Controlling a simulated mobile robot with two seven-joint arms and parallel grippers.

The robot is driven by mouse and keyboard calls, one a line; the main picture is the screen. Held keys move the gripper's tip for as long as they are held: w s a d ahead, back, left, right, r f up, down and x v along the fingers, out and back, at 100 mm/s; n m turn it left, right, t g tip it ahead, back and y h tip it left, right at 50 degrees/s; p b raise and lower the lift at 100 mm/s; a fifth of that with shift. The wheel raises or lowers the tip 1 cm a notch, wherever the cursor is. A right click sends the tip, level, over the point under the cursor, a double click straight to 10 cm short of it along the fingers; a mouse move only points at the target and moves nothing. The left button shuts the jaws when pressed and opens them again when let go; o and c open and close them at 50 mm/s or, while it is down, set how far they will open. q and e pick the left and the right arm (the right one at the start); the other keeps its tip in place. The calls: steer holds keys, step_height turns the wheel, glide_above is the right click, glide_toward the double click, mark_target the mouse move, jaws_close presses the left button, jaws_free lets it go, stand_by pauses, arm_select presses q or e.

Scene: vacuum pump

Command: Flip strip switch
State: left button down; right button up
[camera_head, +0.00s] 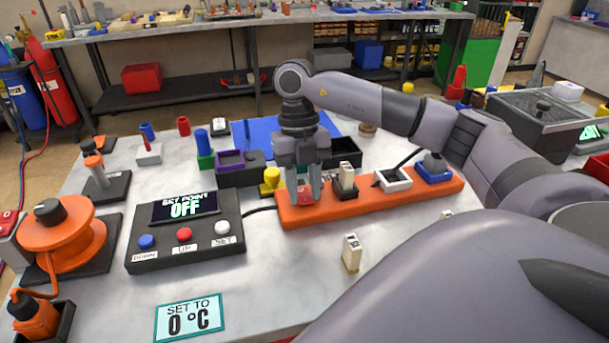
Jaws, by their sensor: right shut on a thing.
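An orange power strip (425,199) lies on the white table, with a red switch (304,195) at its left end. My right gripper (305,190) points down at that end. Its fingers are closed about the red switch and partly hide it, so I cannot tell which way the switch is set. A control box (190,228) to the left has a display (185,207) reading "SET POINT OFF" and blue, red and white buttons. My left gripper is not in view.
A dark and white plug (346,180), a white socket frame (393,180) and a blue-based piece (433,170) sit along the strip. A small beige block (351,253) stands in front. An orange reel (65,235) is far left.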

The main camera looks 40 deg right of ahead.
mark_target(302, 192)
steer(key=o, duration=1)
steer(key=shift+o, duration=0.2)
steer(key=shift+p+v, duration=0.45)
steer(key=shift+v, duration=3.2)
steer(key=shift+w, duration=0.1)
steer(key=shift+f, duration=0.1)
